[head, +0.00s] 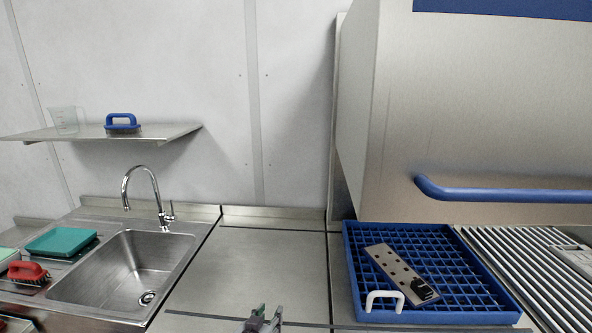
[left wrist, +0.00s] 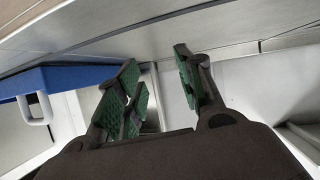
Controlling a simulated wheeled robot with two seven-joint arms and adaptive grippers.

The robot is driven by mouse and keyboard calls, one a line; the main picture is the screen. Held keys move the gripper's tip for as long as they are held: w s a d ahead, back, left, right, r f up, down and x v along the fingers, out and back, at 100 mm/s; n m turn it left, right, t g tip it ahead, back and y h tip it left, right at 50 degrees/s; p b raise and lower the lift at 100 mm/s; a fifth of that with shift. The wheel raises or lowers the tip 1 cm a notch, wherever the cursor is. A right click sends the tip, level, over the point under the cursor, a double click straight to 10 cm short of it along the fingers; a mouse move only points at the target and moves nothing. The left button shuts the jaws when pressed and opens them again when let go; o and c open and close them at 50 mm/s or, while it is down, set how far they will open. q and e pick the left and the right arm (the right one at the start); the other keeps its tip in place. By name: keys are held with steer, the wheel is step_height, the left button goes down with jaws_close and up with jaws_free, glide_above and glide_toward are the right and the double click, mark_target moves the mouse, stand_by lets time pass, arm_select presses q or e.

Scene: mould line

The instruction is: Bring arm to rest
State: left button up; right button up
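My left gripper (head: 262,322) shows at the bottom middle of the head view, low in front of the steel counter. Only its fingertips are in that view. In the left wrist view its fingers (left wrist: 160,90), with green pads, stand apart with nothing between them. The gripper is to the left of the blue rack (head: 355,285) and apart from it. My right gripper is in neither view.
A flat metal mould (head: 395,268) with holes lies in the blue rack, near a white handle (head: 384,296). A hood with a blue bar (head: 500,194) hangs above. The sink (head: 130,265) is at left. The steel counter (head: 265,270) between is clear.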

arm_select(q)
steer(key=s+a+f+g+y, duration=0.1)
steer(key=s+a+f+g, duration=0.15)
steer(key=s+a, duration=0.4)
steer(key=s+a+f+g+y, duration=0.1)
steer(key=s+a+f+g, duration=0.2)
steer(key=s, duration=0.6)
steer(key=s+a+f+g+y, duration=0.1)
steer(key=s+a+g, duration=0.35)
steer(key=s, duration=0.35)
step_height(320, 180, down, 33)
steer(key=s, duration=0.2)
steer(key=s+a+f, duration=0.2)
steer(key=s+f, duration=0.8)
steer(key=s, duration=0.1)
steer(key=s+a+f+g, duration=0.1)
steer(key=s+a+f, duration=0.1)
steer(key=s+f, duration=0.7)
steer(key=s, duration=0.2)
steer(key=shift+s+a+f+m+g, duration=0.3)
steer(key=shift+s+a+f, duration=0.05)
steer(key=shift+a+f, duration=0.05)
steer(key=shift+w, duration=0.15)
